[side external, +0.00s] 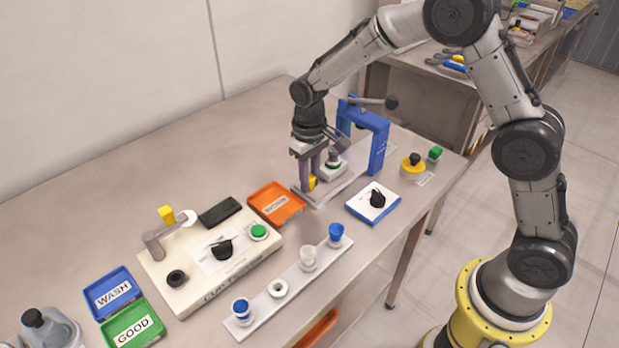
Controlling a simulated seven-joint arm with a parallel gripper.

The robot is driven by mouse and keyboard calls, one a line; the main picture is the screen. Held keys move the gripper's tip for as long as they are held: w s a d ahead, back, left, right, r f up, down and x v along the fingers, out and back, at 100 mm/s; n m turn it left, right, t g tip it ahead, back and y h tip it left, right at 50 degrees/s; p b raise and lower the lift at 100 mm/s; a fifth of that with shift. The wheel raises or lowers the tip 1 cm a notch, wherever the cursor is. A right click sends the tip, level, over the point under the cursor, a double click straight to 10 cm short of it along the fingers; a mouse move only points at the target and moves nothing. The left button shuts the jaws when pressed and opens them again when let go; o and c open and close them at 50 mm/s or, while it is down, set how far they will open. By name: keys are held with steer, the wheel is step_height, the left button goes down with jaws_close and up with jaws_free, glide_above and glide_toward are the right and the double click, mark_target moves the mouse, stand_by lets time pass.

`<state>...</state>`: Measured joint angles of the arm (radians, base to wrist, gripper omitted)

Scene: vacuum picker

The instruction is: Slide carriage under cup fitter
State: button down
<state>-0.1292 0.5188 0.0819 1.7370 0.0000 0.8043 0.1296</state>
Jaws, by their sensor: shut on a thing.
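The cup fitter (379,146) is a blue arch-shaped frame with a lever and dark knob on top, standing near the table's back right. A pale rail plate (345,183) runs along its base. A yellow knob (312,182) shows at the carriage's near left side. My gripper (308,184) points down with its purple-grey fingers shut on the yellow knob. The fingers and wrist partly hide the knob and carriage.
An orange tray (277,203) lies close left of the gripper. A strip with cups (288,289) lies nearer. The table's back left is bare.

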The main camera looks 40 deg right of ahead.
stand_by(0.8)
steer(key=d, duration=1)
steer(key=shift+d+r, duration=0.1)
steer(key=shift+d, duration=0.2)
steer(key=c, duration=0.7)
jaws_free()
step_height(320, 180, up, 14)
steer(key=shift+f, duration=0.1)
